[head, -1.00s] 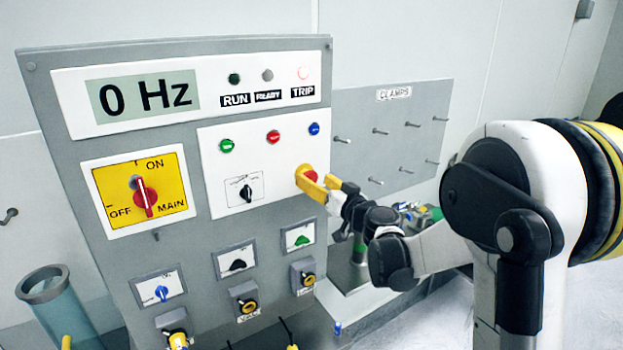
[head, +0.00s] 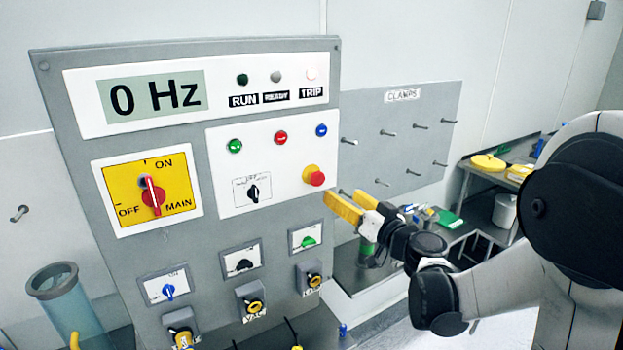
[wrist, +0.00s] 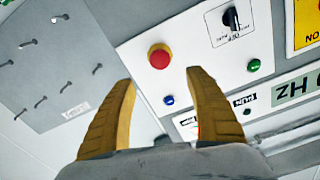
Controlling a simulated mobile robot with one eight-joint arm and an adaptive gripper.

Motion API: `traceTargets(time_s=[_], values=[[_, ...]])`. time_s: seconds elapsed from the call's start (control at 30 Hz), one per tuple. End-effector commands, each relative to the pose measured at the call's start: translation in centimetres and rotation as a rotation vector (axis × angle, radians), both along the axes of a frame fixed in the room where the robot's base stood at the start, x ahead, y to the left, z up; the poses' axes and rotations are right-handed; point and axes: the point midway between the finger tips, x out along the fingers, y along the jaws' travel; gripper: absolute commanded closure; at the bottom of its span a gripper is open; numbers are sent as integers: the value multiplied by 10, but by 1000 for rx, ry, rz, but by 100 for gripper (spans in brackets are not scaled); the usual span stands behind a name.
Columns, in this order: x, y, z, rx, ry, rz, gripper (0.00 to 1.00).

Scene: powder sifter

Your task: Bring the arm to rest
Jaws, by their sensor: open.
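My gripper (head: 347,205) has yellow fingers and is open and empty. In the head view it hangs just right of the control panel's lower right part, close to the red mushroom button (head: 316,178) on its yellow base. In the wrist view the two fingers (wrist: 160,105) are spread apart, and the red button (wrist: 159,57) shows beyond the gap between them, apart from both. The control panel (head: 215,222) is grey, with a display reading 0 Hz (head: 150,97). The TRIP lamp (head: 311,75) looks pale and lit. The main switch (head: 153,194) is a red knob on a yellow plate.
A grey board with pegs (head: 400,150), labelled CLAMPS, stands right of the panel. A glass cylinder (head: 65,300) stands at lower left. A bench with yellow items (head: 488,162) is at the back right. Several knobs and connectors line the panel's lower part.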

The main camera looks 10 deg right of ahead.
Motion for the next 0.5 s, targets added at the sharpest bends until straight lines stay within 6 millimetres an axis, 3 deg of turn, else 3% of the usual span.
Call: traceTargets(time_s=[0.17,0.27,0.4,0.5], values=[[-14,22,-27,-20,58,41,37],[-39,50,-66,-50,155,93,37],[-93,85,-140,-114,348,145,37],[-137,96,-196,-166,489,144,37]])
